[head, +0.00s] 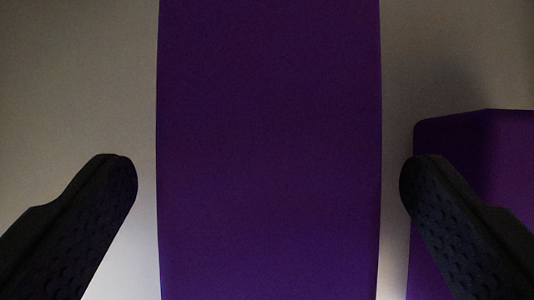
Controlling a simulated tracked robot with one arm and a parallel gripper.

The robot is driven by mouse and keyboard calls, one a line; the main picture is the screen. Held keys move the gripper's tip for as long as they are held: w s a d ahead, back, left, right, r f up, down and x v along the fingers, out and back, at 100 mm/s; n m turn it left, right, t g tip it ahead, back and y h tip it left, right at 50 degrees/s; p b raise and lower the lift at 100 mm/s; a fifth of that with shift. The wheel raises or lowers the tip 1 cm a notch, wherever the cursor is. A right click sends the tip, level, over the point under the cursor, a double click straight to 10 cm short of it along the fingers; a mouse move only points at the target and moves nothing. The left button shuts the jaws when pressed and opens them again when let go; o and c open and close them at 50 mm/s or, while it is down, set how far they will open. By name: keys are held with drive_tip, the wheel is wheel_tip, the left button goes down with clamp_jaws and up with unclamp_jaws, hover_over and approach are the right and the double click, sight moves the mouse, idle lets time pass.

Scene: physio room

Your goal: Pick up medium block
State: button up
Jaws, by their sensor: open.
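A purple block (268,150) fills the middle of the head view, running past its top and bottom edges. A second purple block (475,135) shows in part at the right edge. I cannot tell from this view which is the medium one. My gripper (268,172) is open, with one dark finger on each side of the middle block. A gap shows between each finger and that block. The right finger covers part of the second block.
The surface around the blocks is plain pale grey (75,80), clear on the left. On the right, only a narrow strip of it separates the two blocks, and the right finger overlaps this strip.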

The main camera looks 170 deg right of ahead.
drive_tip(key=shift+b+x, duration=0.45)
drive_tip(key=shift+x, duration=0.95)
drive_tip(key=shift+s, duration=0.15)
drive_tip(key=c, duration=1.1)
